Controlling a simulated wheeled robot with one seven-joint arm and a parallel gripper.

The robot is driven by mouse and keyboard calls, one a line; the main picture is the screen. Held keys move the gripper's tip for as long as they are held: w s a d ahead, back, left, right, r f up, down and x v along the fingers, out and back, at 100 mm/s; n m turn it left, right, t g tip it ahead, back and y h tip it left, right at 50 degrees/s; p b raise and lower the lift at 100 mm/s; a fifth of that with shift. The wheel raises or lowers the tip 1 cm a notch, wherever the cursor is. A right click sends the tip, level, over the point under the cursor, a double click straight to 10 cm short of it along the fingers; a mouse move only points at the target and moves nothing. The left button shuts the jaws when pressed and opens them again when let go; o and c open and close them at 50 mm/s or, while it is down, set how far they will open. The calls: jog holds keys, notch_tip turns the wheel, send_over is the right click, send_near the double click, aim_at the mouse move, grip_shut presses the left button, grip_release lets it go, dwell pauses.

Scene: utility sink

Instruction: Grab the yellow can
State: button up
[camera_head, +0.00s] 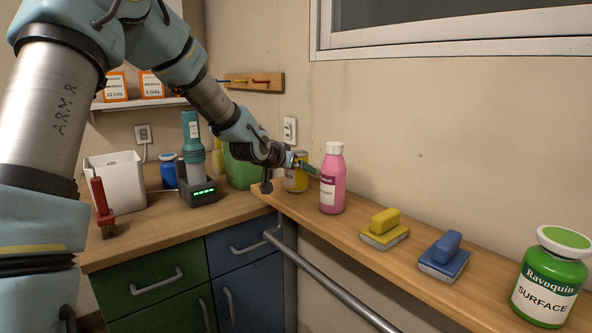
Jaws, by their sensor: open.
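The yellow can (297,180) stands on the right-hand wooden counter, near the inside corner and close to the wall. It has a pale label, and it is partly hidden by my gripper and by the pink bottle's side. My gripper (287,172) is open at the can, with one dark finger to its left and the other part by its upper right. I cannot tell whether the fingers touch the can.
A pink bottle (333,182) with a white cap stands just right of the can. Further right are a yellow scrubber (384,229), a blue scrubber (444,258) and a green jar (548,281). A teal flashlight (193,145) stands in a charger at left. A metal rail (325,280) runs along the counter front.

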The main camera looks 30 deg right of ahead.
jog(key=c, duration=1.1)
